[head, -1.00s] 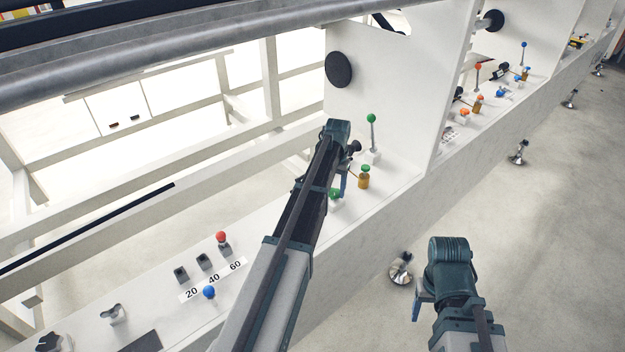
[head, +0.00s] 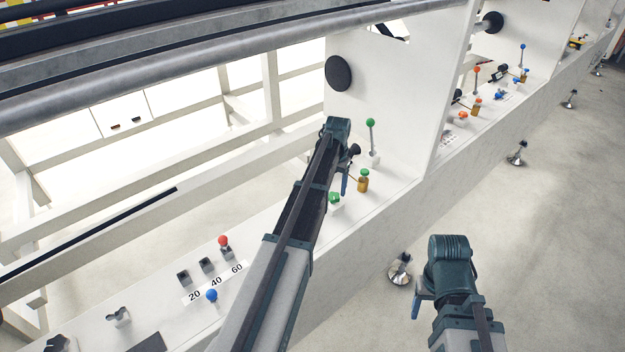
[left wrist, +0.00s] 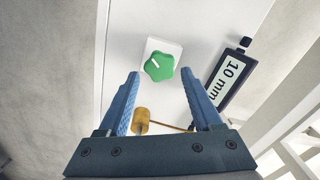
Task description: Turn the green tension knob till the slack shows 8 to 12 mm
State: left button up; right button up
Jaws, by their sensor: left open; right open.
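The green tension knob (head: 335,199) sits on a white square base on the rack's ledge. In the left wrist view the star-shaped knob (left wrist: 159,67) has a white mark pointing to its upper left. The slack display (left wrist: 228,78) beside it reads 10 mm. My left gripper (left wrist: 160,76) is open, its two blue fingers apart on either side below the knob, with nothing between the tips that I can see held. In the head view my left gripper (head: 345,185) hangs just above and beside the knob. My right gripper (head: 417,308) is open and empty over the floor.
Near the knob stand an amber bottle with a green cap (head: 363,181) and a green-balled lever (head: 371,145). A red-balled lever (head: 223,242), a blue ball (head: 212,295) and a 20-40-60 scale (head: 215,283) lie further left. A white upright panel (head: 400,90) rises behind.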

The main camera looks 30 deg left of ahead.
pick_arm(q)
jog(key=shift+r+p, duration=1.35)
jog(key=shift+r, duration=0.3)
jog(key=shift+o, duration=0.3)
jog(key=shift+f, duration=0.1)
jog(key=shift+o, duration=1.3)
notch_tip(320, 180, up, 6)
jog(key=p, duration=0.6)
